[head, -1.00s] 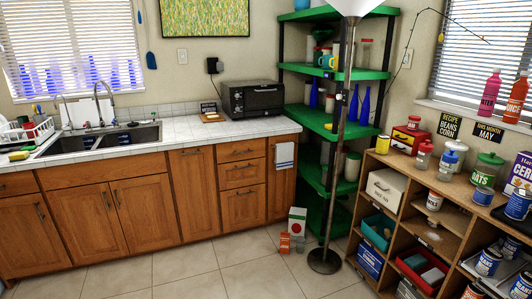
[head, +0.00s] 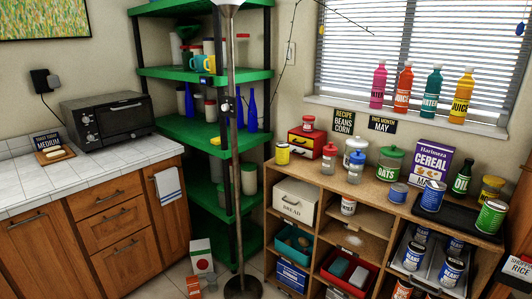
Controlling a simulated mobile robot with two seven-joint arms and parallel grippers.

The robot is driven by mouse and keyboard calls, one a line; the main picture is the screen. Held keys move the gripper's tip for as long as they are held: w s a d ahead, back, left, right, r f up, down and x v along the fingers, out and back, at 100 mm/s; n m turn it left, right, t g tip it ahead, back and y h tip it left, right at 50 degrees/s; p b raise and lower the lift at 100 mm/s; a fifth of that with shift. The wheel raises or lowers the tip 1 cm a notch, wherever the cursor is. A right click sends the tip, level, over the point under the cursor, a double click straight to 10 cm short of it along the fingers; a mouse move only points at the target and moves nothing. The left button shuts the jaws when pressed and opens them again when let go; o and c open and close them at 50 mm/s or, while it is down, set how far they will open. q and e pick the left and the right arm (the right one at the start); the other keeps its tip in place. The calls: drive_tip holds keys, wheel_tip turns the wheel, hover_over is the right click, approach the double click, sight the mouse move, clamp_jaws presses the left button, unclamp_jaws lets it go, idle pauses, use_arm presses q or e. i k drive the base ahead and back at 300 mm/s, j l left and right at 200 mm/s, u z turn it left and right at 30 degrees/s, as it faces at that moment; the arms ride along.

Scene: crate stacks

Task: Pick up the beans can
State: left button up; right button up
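Several blue and white cans, including a front can (head: 413,256) and another can (head: 452,271), lie in a pale rack in the lower right compartment of the wooden shelf unit (head: 385,228). Their labels appear to read "BEANS", though the small print is hard to make out. More such cans sit behind them, partly hidden. A blue-labelled can (head: 432,196), which seems to read "TUNA", stands on top of the unit. Neither of my grippers is in view.
The unit's top also holds a cereal box (head: 430,164), an oats jar (head: 389,164) and a green can (head: 490,216). A lamp pole (head: 234,170) stands before the green shelves (head: 185,75). A "RECIPE BEANS CORN" sign (head: 343,122) hangs above the unit.

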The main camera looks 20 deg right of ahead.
sight(434, 191)
drive_tip(key=i+z, duration=0.7)
drive_tip(key=i+j+z, duration=0.1)
drive_tip(key=i+z, duration=0.2)
drive_tip(key=i+j+z, duration=0.1)
drive_tip(key=i+z, duration=0.4)
drive_tip(key=i+j+z, duration=0.25)
drive_tip(key=i+z, duration=0.2)
